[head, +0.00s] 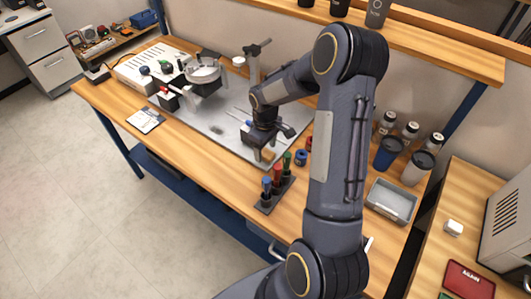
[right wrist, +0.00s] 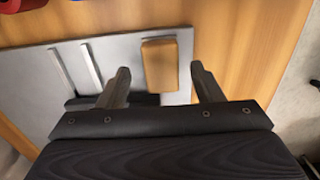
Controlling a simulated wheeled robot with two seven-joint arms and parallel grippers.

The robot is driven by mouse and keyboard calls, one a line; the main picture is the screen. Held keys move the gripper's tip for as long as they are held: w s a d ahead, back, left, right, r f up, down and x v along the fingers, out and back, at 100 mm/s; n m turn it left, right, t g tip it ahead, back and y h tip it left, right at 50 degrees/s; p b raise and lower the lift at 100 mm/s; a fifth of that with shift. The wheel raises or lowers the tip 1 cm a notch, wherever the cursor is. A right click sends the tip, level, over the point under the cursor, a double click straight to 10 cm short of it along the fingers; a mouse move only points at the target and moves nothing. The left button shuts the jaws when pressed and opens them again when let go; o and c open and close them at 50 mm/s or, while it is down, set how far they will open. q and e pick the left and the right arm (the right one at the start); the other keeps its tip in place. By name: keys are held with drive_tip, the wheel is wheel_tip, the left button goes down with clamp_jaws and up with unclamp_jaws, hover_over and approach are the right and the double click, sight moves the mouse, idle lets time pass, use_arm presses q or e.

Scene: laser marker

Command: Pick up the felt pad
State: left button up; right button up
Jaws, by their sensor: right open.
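A tan block that looks like the felt pad (right wrist: 160,65) lies on the grey metal plate (right wrist: 30,85), near the plate's edge. My right gripper (right wrist: 161,72) is open and empty, pointing down. In the right wrist view, the block shows between its two fingers, with a gap on each side, the wider one to the left. I cannot tell how far above the plate the fingertips are. In the head view, my right gripper (head: 260,160) hangs over the plate's near right part and hides much of the block. My left gripper is not in view.
A rack of screwdrivers (head: 272,190) stands just in front of the plate. The marking machine (head: 203,75) is at the plate's far left. Bottles, dark cups (head: 388,153) and a grey tray (head: 391,201) stand right of my arm. The table's front left is mostly clear.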

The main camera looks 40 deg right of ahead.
drive_tip(key=shift+f, duration=0.45)
drive_tip(key=c, duration=1.1)
drive_tip(key=shift+o, duration=0.2)
drive_tip(key=shift+r, duration=0.15)
drive_tip(key=shift+r, duration=0.2)
wheel_tip(320, 180, up, 2)
drive_tip(key=shift+r, duration=0.1)
drive_tip(key=s+a+r+b, duration=0.3)
drive_tip(key=s+a+r, duration=0.4)
drive_tip(key=a+r, duration=0.3)
drive_tip(key=shift+s+a, duration=0.2)
drive_tip(key=shift+a, duration=0.85)
